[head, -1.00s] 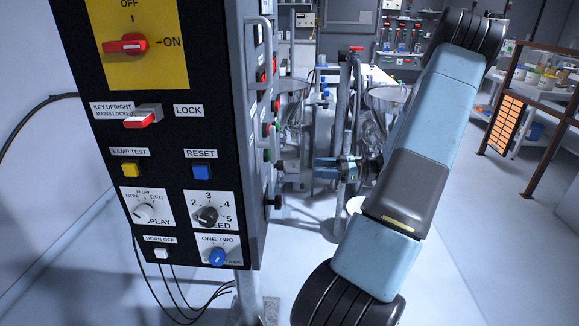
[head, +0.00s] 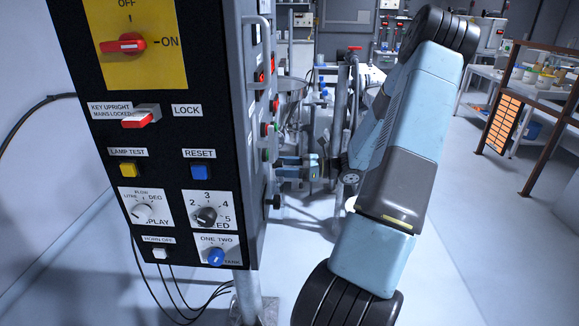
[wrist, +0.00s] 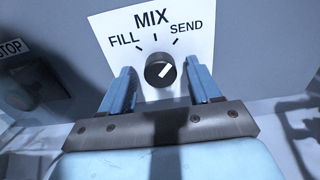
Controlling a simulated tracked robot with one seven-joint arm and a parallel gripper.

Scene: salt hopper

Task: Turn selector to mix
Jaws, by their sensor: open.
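The selector is a round black knob (wrist: 160,70) on a white plate (wrist: 205,20) marked FILL, MIX and SEND, in the wrist view. Its white pointer line slants up and right, on the SEND side and away from the MIX tick at the top. My gripper (wrist: 159,66) is open, with one blue finger on each side of the knob. Gaps show between the fingers and the knob, so it is not gripped. In the head view my gripper (head: 280,167) is at the cabinet's right side face; the selector cannot be made out there.
The tall control cabinet (head: 105,90) fills the left, its front carrying switches, buttons and dials. A partly cut-off STOP label (wrist: 10,47) with a dark control sits left of the selector. A brown-framed shelf rack (head: 545,95) stands far right. Floor (head: 470,240) right of my arm is clear.

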